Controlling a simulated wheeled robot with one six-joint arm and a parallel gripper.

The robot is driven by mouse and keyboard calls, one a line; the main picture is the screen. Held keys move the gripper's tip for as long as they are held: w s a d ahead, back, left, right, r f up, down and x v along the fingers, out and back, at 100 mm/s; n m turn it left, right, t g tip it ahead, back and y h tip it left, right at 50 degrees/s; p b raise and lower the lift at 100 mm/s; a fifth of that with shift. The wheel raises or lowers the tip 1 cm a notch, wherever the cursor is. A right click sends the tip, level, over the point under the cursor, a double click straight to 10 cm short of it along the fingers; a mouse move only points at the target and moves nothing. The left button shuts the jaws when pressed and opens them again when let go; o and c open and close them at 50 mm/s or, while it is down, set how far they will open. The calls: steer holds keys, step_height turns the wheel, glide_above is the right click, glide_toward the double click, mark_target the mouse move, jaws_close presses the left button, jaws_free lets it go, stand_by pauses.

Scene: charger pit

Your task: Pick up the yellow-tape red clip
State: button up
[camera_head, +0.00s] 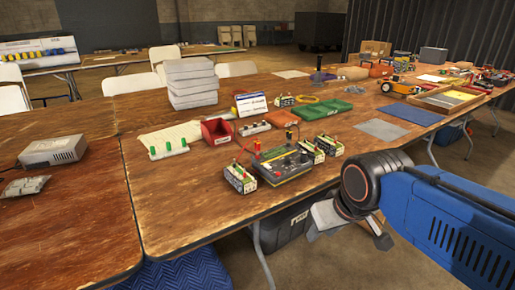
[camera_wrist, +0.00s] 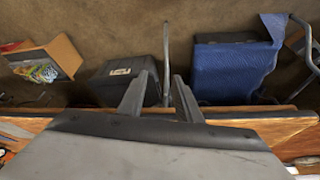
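A black charger box with yellow edging (camera_head: 284,167) sits near the front edge of the wooden table. A small red clip (camera_head: 257,147) shows at its back left, and an orange-red clip-like piece (camera_head: 290,132) stands behind it. The yellow tape is too small to make out, so I cannot tell which red piece carries it. My gripper (camera_head: 348,240) is open and empty, off the table's front edge, to the right of and lower in the picture than the charger. In the wrist view my gripper (camera_wrist: 159,80) points at the floor, and no clip shows there.
Batteries with coloured terminals (camera_head: 240,178) flank the charger. A red bin (camera_head: 216,131), a green case (camera_head: 326,109) and a blue mat (camera_head: 410,114) lie behind. Below the table edge stand a dark bin (camera_wrist: 125,78) and a blue-draped item (camera_wrist: 235,70), beside metal table legs.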

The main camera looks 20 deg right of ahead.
steer(key=shift+o, duration=0.4)
step_height(320, 180, up, 27)
steer(key=m+g, duration=0.5)
steer(key=m, duration=0.9)
glide_above(257, 140)
steer(key=f, duration=1.2)
steer(key=shift+w+d, duration=0.1)
steer(key=shift+w, duration=0.1)
steer(key=shift+s+f, duration=0.15)
steer(key=shift+f, duration=1.25)
steer(key=shift+s+f, duration=0.1)
steer(key=shift+f, duration=1.3)
jaws_close()
